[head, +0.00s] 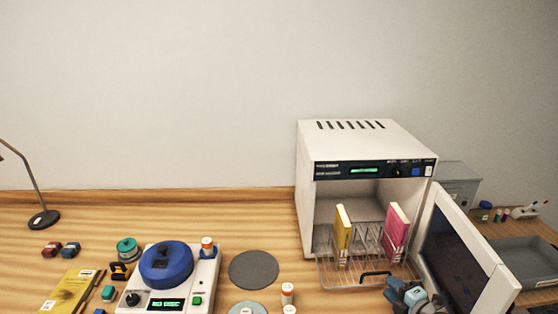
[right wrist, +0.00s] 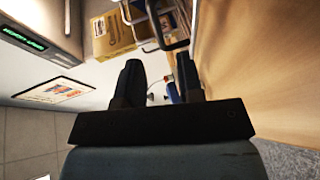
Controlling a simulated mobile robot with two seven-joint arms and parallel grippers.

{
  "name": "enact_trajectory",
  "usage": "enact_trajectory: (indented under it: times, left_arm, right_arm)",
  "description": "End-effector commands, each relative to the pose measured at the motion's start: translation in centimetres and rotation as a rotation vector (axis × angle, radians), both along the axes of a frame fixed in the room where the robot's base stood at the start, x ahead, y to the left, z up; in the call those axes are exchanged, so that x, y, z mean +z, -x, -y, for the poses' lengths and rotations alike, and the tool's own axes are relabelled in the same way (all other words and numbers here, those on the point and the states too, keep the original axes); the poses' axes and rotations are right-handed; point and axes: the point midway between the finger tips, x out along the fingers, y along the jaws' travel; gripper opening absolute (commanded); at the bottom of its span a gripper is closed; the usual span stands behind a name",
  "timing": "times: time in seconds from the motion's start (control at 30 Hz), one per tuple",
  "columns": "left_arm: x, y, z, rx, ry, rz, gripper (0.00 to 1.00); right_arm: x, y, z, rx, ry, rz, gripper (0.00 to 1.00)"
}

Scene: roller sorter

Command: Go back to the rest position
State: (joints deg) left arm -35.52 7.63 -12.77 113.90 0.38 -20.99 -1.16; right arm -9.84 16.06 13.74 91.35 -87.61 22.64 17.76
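My right gripper (head: 410,295) is at the lower right in the head view, in front of the wire rack and close to the open door. In the right wrist view the right gripper (right wrist: 160,78) has its two dark fingers apart, with nothing seen held between them. The rack's handle (head: 375,274) lies just left of the gripper in the head view. My left gripper is not in view.
A white cabinet (head: 365,143) stands with its door (head: 495,289) swung open. Its wire rack (head: 330,272) sticks out, bearing a yellow book (head: 342,236) and a pink book (head: 396,232). A device with a blue lid (head: 166,263) and small items stand left. The wood behind is clear.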

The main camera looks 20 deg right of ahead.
Motion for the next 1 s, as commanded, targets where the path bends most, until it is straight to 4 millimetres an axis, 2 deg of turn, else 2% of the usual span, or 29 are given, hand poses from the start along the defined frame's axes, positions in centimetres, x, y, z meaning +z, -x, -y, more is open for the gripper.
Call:
enact_trajectory:
  times: [0.17, 0.27, 0.47, 0.7, 0.8, 0.9, 1.0]
  left_arm:
    - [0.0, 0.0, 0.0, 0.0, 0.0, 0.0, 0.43]
    - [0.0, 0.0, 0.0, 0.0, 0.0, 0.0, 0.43]
    - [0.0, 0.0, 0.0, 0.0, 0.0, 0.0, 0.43]
    - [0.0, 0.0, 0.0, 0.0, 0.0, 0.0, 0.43]
    - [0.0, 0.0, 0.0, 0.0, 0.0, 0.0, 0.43]
    - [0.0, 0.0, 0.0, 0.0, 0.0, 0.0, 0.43]
    - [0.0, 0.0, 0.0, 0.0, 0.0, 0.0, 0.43]
  right_arm:
    - [-0.2, 0.8, -1.7, -0.014, -0.07, 0.015, 0.34]
    - [-0.5, 2.6, -4.6, -0.052, -0.211, 0.029, 0.34]
    - [-2.7, 8.7, -12.4, -0.218, -0.65, -0.067, 0.34]
    - [-6.0, 17.4, -22.3, -0.405, -1.104, -0.406, 0.34]
    - [-6.4, 19.9, -25.4, -0.442, -1.211, -0.527, 0.34]
    - [-6.6, 21.3, -27.1, -0.458, -1.267, -0.597, 0.34]
    - [-6.6, 21.7, -27.6, -0.463, -1.288, -0.622, 0.34]
